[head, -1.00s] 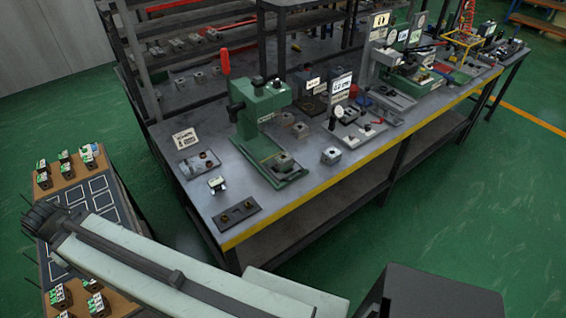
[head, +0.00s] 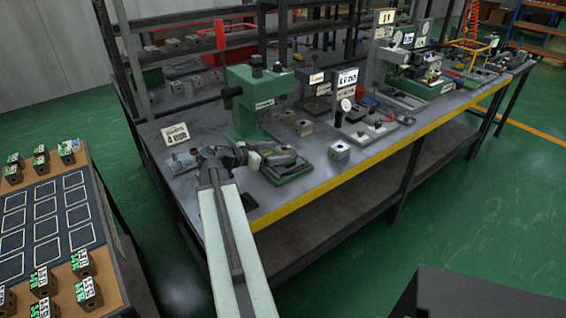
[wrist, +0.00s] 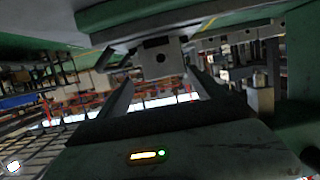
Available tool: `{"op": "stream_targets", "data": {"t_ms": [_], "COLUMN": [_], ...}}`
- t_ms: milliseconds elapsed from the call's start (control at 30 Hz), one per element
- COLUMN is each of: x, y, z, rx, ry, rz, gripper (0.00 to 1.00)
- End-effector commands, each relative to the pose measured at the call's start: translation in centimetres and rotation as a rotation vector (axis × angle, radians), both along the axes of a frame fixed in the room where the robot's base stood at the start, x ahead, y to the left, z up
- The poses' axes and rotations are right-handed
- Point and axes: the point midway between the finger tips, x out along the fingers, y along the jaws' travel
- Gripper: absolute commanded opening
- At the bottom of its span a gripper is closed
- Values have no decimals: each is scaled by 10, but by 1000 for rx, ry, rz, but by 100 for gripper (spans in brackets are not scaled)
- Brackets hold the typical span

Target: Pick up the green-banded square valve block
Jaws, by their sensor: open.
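My gripper (wrist: 160,74) is open in the wrist view, with one finger on each side of a grey block with a dark round hole (wrist: 160,54). The block is just beyond the fingertips, against a dark plate and green parts. No green band is visible on it, and I cannot tell whether the fingers touch it. In the head view my gripper (head: 284,158) reaches right, over the base of the green press (head: 258,100). The arm and gripper hide part of that base. Several dark blocks with green-and-white labels (head: 88,292) stand on the left table.
The left table has a dark board (head: 48,212) with white outlined squares. The bench has a yellow front edge (head: 330,180). A grey block (head: 339,151) and a gauge stand (head: 345,106) are right of the press. A label card (head: 176,134) stands left of it.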

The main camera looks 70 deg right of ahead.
Motion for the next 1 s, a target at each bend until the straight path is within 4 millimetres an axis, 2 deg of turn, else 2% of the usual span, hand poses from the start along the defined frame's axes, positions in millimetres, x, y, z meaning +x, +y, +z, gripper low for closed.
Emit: {"op": "stream_targets", "data": {"t_ms": [200, 367, 667, 867, 900, 1000], "x": [-11, -12, -30, -31, -31, -31], "y": [-19, -24, -63, -65, -65, -65], "z": [-8, -9, -25, -24, -23, -23], "rx": [1, 2, 2, 2, 2, 2], "ry": [0, 0, -1, 0, 0, 0], "rz": [0, 3, 2, 4, 4, 4], "gripper": [78, 78, 78, 78, 73, 45]}}
